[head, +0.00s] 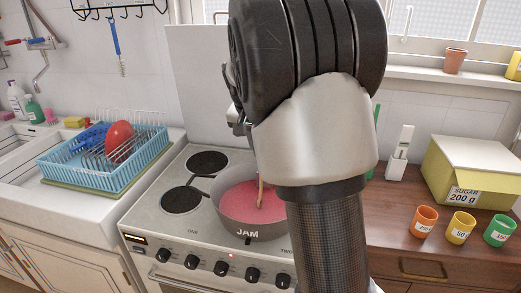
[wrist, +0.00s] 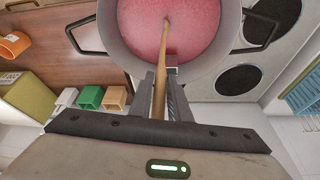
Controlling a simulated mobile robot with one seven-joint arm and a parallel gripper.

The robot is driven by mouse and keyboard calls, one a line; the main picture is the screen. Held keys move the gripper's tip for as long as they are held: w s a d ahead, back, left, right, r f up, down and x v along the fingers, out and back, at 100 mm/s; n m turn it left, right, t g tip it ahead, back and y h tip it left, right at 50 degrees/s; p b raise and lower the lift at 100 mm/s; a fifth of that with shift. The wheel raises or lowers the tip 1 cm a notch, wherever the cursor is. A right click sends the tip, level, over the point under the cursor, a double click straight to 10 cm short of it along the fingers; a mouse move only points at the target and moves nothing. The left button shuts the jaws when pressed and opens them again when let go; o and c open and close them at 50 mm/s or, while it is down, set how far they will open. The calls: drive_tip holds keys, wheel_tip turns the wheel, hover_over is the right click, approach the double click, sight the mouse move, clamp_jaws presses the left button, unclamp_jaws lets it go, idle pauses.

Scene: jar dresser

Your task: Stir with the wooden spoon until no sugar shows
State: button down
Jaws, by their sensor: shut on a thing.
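The pot labelled JAM (head: 232,228) stands on the front part of the stove and holds pink-red jam (head: 238,199). The wooden spoon (head: 260,191) dips into the jam, its lower end under the surface. In the wrist view the spoon (wrist: 163,62) runs from the jam back between my fingers. My gripper (wrist: 165,85) is shut on the spoon's handle at the pot's near rim. In the head view my arm hides the gripper and the right part of the pot. The jam (wrist: 190,25) looks pink with fine pale speckles in the wrist view; I cannot tell whether these are sugar.
The stove (head: 170,225) has bare burners left of and behind the pot. A yellow sugar box (head: 465,180) and orange, yellow and green cups (head: 461,224) stand on the wooden counter at right. A blue dish rack (head: 105,160) stands at left.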

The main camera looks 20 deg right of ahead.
wheel_tip(320, 180, up, 14)
drive_tip(key=p, duration=1)
drive_tip(key=shift+f, duration=0.25)
idle(0.4)
